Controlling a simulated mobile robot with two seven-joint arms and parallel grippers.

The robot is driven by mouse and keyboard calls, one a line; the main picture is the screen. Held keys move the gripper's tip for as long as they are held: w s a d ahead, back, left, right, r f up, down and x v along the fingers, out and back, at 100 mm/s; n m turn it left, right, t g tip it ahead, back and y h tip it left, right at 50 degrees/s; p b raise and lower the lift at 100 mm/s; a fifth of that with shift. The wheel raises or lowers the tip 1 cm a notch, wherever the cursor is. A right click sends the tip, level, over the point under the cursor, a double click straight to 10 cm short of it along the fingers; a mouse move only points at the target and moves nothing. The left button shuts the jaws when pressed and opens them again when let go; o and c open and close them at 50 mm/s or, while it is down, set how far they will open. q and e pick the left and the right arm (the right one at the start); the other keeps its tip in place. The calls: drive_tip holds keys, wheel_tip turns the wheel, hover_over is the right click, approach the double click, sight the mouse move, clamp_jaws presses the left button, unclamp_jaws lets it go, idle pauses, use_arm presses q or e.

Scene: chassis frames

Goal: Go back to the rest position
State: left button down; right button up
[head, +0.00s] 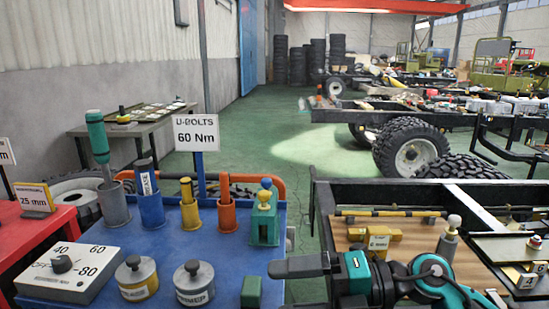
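My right gripper (285,285) is low in the head view, at the gap between the blue-topped table and the chassis frame. Its arm, teal and dark grey, comes in from the lower right. The gripper points left, with one dark finger above and another at the bottom edge of the picture. The fingers look apart, and nothing shows between them. A small green block (251,292) is just left of the fingertips, on the blue table, with no visible contact. My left gripper is out of view.
The blue table (110,235) holds several cups with tools, two weights (194,283), a dial box (70,270), a green stand (265,219) and a "U-BOLTS 60 Nm" sign (196,133). The chassis frame (335,200) with a wooden board (415,235) is at right. Green floor (245,140) lies open behind.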

drive_tip(key=w+d+f+m+t+h+p, duration=0.1)
drive_tip(key=d+f+m+t+h+p, duration=0.2)
drive_tip(key=m+t, duration=0.7)
drive_tip(key=w+d+f+m+t+h+p, duration=0.1)
drive_tip(key=w+d+m+t+h, duration=0.15)
drive_tip(key=d+m+t, duration=0.7)
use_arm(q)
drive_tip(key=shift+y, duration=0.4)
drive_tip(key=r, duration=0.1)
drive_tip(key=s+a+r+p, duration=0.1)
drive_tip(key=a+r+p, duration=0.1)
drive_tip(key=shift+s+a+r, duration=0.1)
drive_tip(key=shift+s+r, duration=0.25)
use_arm(e)
drive_tip(key=s+d+f+m+g+h, duration=0.1)
drive_tip(key=s+f+m+g+h, duration=0.3)
drive_tip(key=s+f+m, duration=0.3)
drive_tip(key=s+d+f+m+g+h, duration=0.1)
drive_tip(key=s+f+m+g+h, duration=0.4)
drive_tip(key=f, duration=0.6)
drive_tip(key=shift+s+d+f+m, duration=0.2)
drive_tip(key=shift+s+d+m, duration=0.05)
drive_tip(key=shift+s+m, duration=0.7)
drive_tip(key=shift+g, duration=0.25)
